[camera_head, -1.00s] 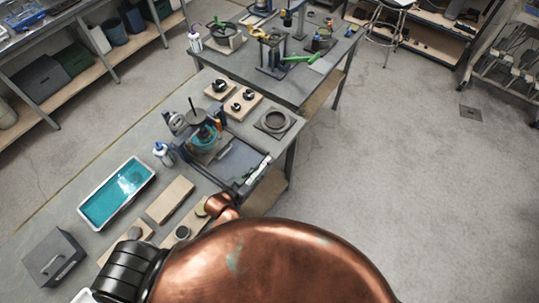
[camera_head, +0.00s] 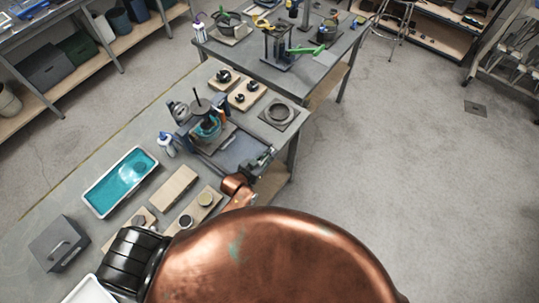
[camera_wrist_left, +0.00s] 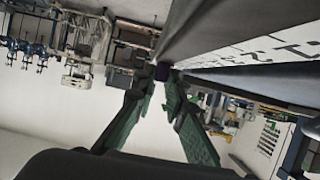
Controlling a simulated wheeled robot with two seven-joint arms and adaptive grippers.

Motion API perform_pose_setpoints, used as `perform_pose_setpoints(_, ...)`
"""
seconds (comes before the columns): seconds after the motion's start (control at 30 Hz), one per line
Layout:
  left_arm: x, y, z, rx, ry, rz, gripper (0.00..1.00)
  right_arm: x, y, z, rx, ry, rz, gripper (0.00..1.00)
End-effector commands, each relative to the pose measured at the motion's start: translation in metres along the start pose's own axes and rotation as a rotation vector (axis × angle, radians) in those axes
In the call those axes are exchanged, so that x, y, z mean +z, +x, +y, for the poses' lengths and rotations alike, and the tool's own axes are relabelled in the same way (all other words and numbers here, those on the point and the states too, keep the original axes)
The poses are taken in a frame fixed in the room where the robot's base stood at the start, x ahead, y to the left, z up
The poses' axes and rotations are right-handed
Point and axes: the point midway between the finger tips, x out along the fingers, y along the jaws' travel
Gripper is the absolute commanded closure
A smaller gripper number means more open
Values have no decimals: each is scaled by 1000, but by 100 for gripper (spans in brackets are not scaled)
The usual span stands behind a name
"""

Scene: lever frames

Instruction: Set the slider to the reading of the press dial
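The press (camera_head: 208,128) stands on the near bench, with a blue frame and a dark upright rod. A small round face that looks like its dial (camera_head: 178,109) is at its left; its reading is too small to make out. In the left wrist view, a white scale (camera_wrist_left: 270,52) with black marks runs along a dark bar. A dark purple slider knob (camera_wrist_left: 162,72) sits between the green fingertips of my left gripper (camera_wrist_left: 160,84), with no clear gap beside it. In the head view my left gripper (camera_head: 262,160) is at the bar's right end, largely covering it. My right gripper is out of view.
A teal-filled tray (camera_head: 120,182), a grey box (camera_head: 60,243) and wooden boards (camera_head: 172,194) lie on the near bench. A bottle (camera_head: 166,143) stands beside the press. A square plate with a ring (camera_head: 280,113) lies behind. Open floor is at the right.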

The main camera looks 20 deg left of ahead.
Motion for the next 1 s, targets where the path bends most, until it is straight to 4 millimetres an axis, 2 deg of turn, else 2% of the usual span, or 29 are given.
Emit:
perform_pose_setpoints(0.13,0,0,0,0,0,0,100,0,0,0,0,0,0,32)
perform_pose_setpoints(0.67,0,-1,0,0,1,-1,100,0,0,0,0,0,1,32)
perform_pose_setpoints(1.0,17,-46,-1,0,2,-4,100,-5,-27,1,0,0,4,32)
